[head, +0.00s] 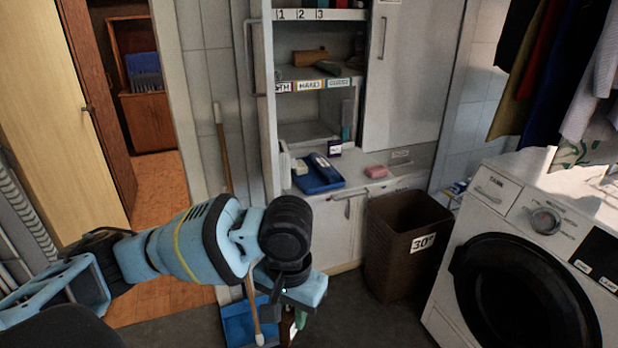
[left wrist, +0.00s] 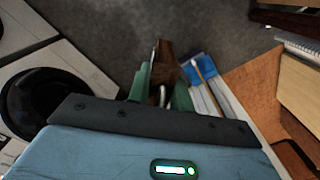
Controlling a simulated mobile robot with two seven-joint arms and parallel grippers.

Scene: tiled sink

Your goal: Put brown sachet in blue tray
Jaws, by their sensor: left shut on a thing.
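My left gripper (head: 296,318) is low in front of the cabinet, above the floor. In the left wrist view its green fingers (left wrist: 161,84) are shut on the brown sachet (left wrist: 164,62), which sticks out beyond them. In the head view only a small brown part of the sachet (head: 288,331) shows under the wrist; the rest is hidden. The blue tray (head: 327,187) lies on the cabinet counter, behind and above the gripper and apart from it. It holds a dark blue item and a pale block. My right gripper is not in view.
A brown bin (head: 393,250) stands right of the gripper, beside the washing machine (head: 525,260). A blue dustpan (head: 238,325) and a wooden stick (head: 224,150) are near the arm.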

